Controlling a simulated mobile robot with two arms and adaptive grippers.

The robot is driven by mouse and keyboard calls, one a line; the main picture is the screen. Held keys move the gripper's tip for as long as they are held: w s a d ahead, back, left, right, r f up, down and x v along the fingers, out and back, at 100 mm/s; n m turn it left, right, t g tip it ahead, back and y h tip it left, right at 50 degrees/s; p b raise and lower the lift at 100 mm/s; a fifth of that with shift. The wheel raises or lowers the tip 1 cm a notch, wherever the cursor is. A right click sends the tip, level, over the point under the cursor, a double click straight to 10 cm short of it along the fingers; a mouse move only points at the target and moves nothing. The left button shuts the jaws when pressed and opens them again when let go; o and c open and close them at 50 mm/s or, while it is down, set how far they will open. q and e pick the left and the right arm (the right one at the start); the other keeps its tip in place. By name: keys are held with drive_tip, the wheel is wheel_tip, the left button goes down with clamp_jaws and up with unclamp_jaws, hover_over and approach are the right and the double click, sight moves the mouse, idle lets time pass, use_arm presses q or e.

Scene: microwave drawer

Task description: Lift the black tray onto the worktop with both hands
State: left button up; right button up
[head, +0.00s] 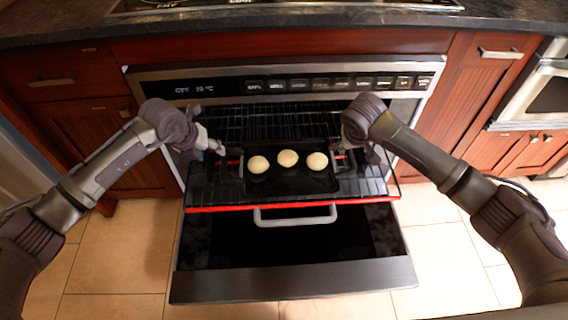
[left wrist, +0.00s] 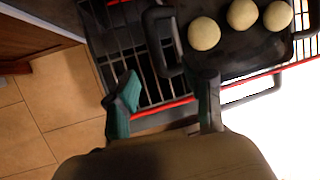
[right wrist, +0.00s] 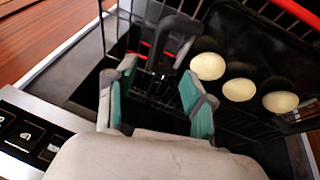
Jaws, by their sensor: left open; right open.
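The black tray (head: 290,185) sits on a pulled-out oven rack and carries three pale round buns (head: 288,158). It has a looped handle at each end. My left gripper (head: 226,156) is open beside the tray's left end. In the left wrist view the left handle (left wrist: 151,45) shows ahead, between the spread fingers (left wrist: 166,85). My right gripper (head: 350,160) is open by the tray's right end. In the right wrist view the right handle (right wrist: 178,35) lies just beyond the open fingers (right wrist: 160,75). Whether any finger touches a handle cannot be told. The dark worktop (head: 60,25) runs above the oven.
The wire rack (head: 265,120) has a red front edge. A cooktop (head: 290,8) is set into the worktop. Wooden cabinets (head: 500,80) flank the oven.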

sight(223, 160)
use_arm(q)
drive_tip(key=shift+w+a+r, duration=0.15)
drive_tip(key=shift+a+r, duration=0.2)
use_arm(e)
drive_tip(key=shift+d+r, duration=0.1)
drive_tip(key=shift+r, duration=0.25)
use_arm(q)
drive_tip(key=x, duration=1.4)
drive_tip(key=shift+w+a, duration=0.1)
drive_tip(key=shift+a, duration=0.15)
use_arm(e)
drive_tip(key=x, duration=1.4)
drive_tip(key=shift+d, duration=0.1)
use_arm(q)
clamp_jaws()
use_arm(e)
clamp_jaws()
use_arm(q)
drive_tip(key=shift+r, duration=0.1)
use_arm(e)
drive_tip(key=shift+r, duration=0.15)
